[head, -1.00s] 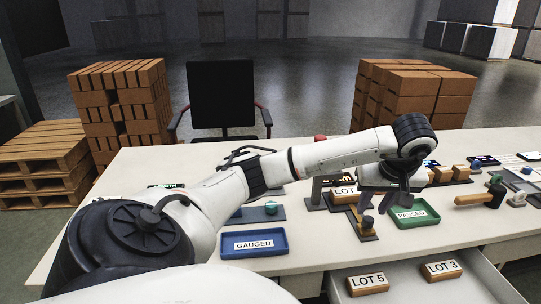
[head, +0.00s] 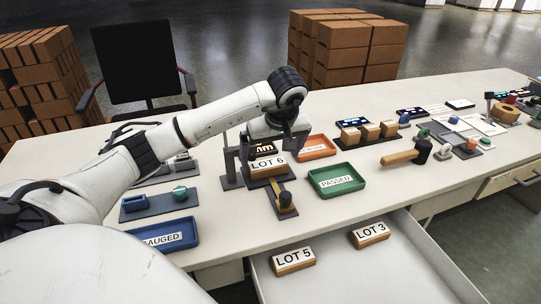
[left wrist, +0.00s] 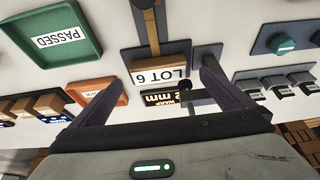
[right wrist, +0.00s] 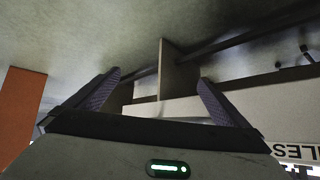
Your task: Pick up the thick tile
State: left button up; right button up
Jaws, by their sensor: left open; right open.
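A brick tile with a LOT 6 label (head: 268,163) sits in a dark gauge stand (head: 230,169) on the table. It also shows in the left wrist view (left wrist: 160,76), between and just beyond the finger tips. My left gripper (head: 285,138) is open and empty, above and slightly behind this tile. Two more labelled tiles, LOT 5 (head: 293,262) and LOT 3 (head: 370,235), lie apart in the open drawer (head: 335,275). Which tile is thick is not clear from the pictures. My right gripper (right wrist: 158,80) is open and empty, away from the tiles, and not seen in the head view.
A green PASSED tray (head: 338,194), an orange tray (head: 316,155) and a blue GAUGED tray (head: 190,232) stand around the gauge. A mallet (head: 408,154) lies right of the green tray. Several bricks stand in a rack (head: 370,132) behind. The table's front edge is mostly bare.

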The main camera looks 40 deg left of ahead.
aim_at(269, 166)
pick_arm(q)
jog(key=shift+x, duration=3.2)
jog(key=shift+w+r, duration=0.1)
jog(key=shift+w, duration=0.05)
jog(key=c, duration=1)
jog(key=shift+r, duration=0.1)
